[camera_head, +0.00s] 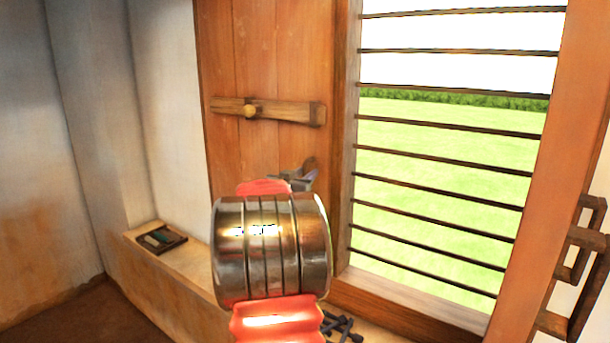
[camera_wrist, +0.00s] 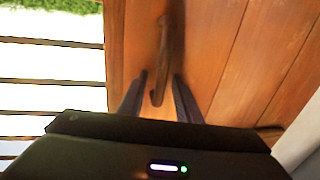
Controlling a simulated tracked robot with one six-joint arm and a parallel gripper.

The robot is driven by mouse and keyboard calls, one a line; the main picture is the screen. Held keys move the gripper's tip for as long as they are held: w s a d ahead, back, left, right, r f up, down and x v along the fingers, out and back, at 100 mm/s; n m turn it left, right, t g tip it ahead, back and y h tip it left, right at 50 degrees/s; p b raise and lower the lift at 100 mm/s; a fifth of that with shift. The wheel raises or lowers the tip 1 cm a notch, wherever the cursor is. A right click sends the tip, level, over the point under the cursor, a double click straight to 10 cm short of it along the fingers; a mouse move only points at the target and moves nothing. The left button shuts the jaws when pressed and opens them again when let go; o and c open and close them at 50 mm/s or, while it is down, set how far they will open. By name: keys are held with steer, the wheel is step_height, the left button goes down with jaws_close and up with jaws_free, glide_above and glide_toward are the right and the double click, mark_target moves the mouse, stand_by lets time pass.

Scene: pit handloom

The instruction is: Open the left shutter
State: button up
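The left shutter (camera_head: 265,50) is an orange-brown plank panel at the left of the barred window opening. A wooden bar (camera_head: 285,111) with a round peg lies across it. In the wrist view the shutter (camera_wrist: 235,40) fills the middle and right, and a dark wooden handle (camera_wrist: 168,50) stands out from it. My gripper (camera_wrist: 160,92) is open, with one finger on each side of the handle's end and gaps visible. In the head view my gripper (camera_head: 300,179) shows only partly beside the handle (camera_head: 311,164); my wrist hides the rest and the shutter's lower part.
Dark horizontal bars (camera_head: 440,128) cross the window, with grass outside. The right shutter (camera_head: 560,170) stands at the right edge with a blocky handle (camera_head: 580,265). A small dark tray (camera_head: 157,238) lies on the ledge (camera_head: 195,262). Dark pieces (camera_head: 343,326) lie beside my arm.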

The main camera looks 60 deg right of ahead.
steer(key=shift+d, duration=0.15)
steer(key=shift+c, duration=0.2)
jaws_close()
stand_by(0.5)
